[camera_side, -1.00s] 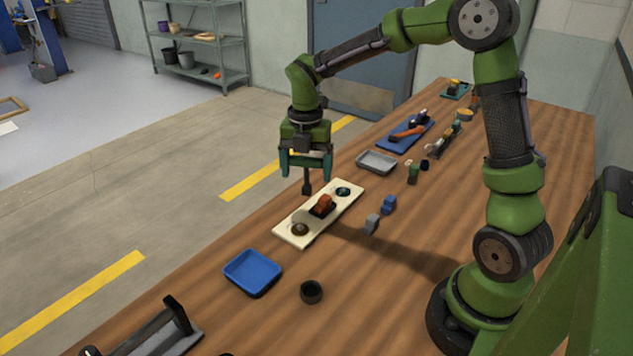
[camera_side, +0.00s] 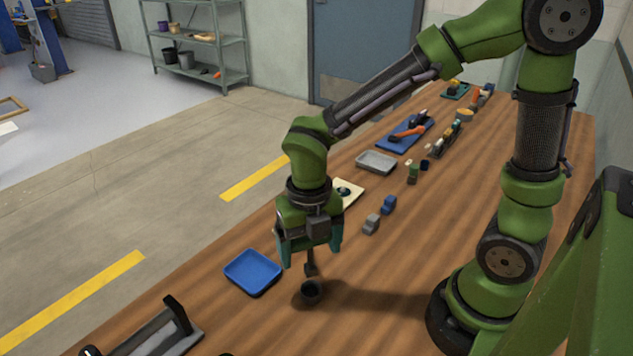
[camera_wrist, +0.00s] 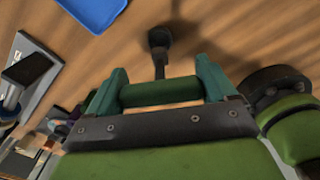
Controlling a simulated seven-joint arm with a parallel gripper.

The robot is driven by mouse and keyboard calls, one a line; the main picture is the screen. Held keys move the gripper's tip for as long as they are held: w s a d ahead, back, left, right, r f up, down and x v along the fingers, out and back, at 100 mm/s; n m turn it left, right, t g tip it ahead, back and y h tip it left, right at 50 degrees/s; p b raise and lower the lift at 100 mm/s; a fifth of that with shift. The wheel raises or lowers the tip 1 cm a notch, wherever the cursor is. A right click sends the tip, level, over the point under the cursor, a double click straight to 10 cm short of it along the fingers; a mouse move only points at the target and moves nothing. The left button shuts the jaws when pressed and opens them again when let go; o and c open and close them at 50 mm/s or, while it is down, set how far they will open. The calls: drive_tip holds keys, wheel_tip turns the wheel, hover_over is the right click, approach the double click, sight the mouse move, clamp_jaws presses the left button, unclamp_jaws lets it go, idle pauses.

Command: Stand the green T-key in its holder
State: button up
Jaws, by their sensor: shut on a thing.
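My gripper (camera_side: 311,250) points down, its two teal fingers shut on the green T-key. In the wrist view my gripper (camera_wrist: 160,78) has the key's green crossbar (camera_wrist: 160,93) between its fingers. The key's dark stem (camera_side: 311,264) hangs about upright and ends in a wider dark tip. A small dark round cup (camera_side: 311,293), which looks like the holder, stands on the table. In the side view the tip is just above the cup's rim; I cannot tell whether it is exactly over the opening.
A blue tray (camera_side: 253,273) lies left of the cup, and also shows in the wrist view (camera_wrist: 92,10). A cream board (camera_side: 349,193) is partly hidden behind my gripper. Grey and blue blocks (camera_side: 372,224) stand to the right. A black-handled grey item (camera_side: 165,332) lies front left.

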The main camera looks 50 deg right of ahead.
sight(310, 266)
drive_tip(key=shift+f, duration=3.3)
drive_tip(key=shift+f, duration=0.15)
drive_tip(key=o, duration=1.2)
drive_tip(key=shift+r, duration=3.5)
